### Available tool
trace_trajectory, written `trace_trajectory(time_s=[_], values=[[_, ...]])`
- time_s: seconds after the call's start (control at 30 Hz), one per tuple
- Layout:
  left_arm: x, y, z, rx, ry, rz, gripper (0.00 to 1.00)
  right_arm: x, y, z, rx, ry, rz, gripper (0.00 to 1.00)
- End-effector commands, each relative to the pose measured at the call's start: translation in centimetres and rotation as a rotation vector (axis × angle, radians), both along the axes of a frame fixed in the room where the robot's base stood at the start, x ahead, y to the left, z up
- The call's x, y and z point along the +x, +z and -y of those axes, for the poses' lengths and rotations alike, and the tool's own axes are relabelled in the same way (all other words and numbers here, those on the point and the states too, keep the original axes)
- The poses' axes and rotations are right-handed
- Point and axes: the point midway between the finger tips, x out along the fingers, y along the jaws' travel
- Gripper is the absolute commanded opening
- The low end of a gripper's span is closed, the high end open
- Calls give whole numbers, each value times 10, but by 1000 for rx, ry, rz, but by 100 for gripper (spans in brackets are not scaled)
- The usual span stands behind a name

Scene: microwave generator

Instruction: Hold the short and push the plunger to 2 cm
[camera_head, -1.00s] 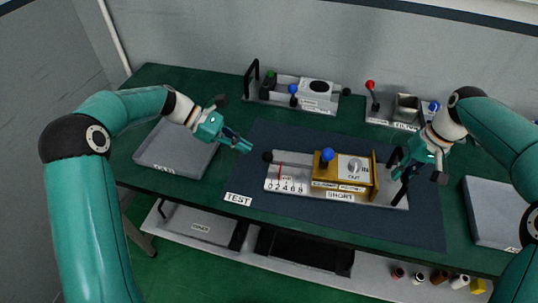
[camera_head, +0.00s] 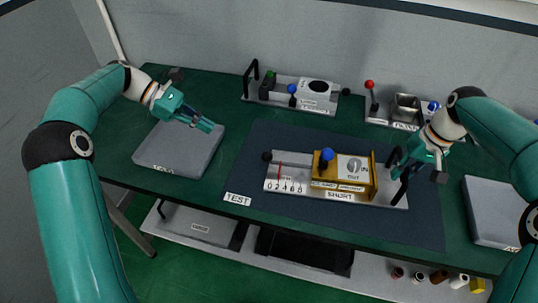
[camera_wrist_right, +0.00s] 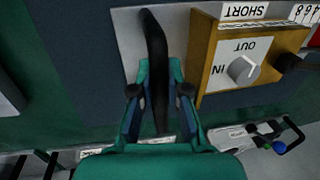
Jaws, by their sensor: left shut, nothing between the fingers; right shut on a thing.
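The short (camera_head: 340,196) is a grey plate with a brass box, a blue knob (camera_head: 327,155), a white IN/OUT dial (camera_head: 352,167) and a black handle at its right end. The plunger's black knob (camera_head: 267,156) sticks out at the left. A red pointer (camera_head: 280,172) stands near the 2 on the scale, its exact reading too small to tell. My right gripper (camera_head: 397,170) is shut on the black handle (camera_wrist_right: 154,40), which shows between its fingers in the right wrist view (camera_wrist_right: 159,78). My left gripper (camera_head: 210,127) is shut and empty above the left tray, away from the plunger.
The short lies on a dark mat (camera_head: 250,180) marked TEST. The left tray (camera_head: 180,158) looks empty; another tray (camera_head: 490,215) lies at the right. Two other grey-plated devices (camera_head: 300,93) (camera_head: 405,108) stand along the back. The mat left of the plunger knob is clear.

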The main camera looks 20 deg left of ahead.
Motion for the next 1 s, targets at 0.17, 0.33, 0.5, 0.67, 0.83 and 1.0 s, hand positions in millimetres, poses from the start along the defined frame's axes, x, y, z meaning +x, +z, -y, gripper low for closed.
trace_trajectory(time_s=[0.17, 0.33, 0.5, 0.67, 0.83, 1.0], values=[[-1, 5, -8, 0, -1, -1, 0, 0, -2, 1, -2, 0, -2, 0], [-2, 6, -8, 0, -2, -1, 0, 0, -2, 1, -2, 0, -2, 0], [-1, 5, -8, 0, -1, -1, 0, 0, -2, 1, -1, 0, -2, 33], [-1, 6, -8, 0, -1, -1, 0, 0, -1, 0, -1, 0, -1, 44], [-1, 6, -8, 0, -1, -1, 0, 0, 0, 0, 0, 0, 0, 44], [-1, 6, -8, 0, -1, 0, 0, 1, 7, 1, 0, 0, 2, 44]])
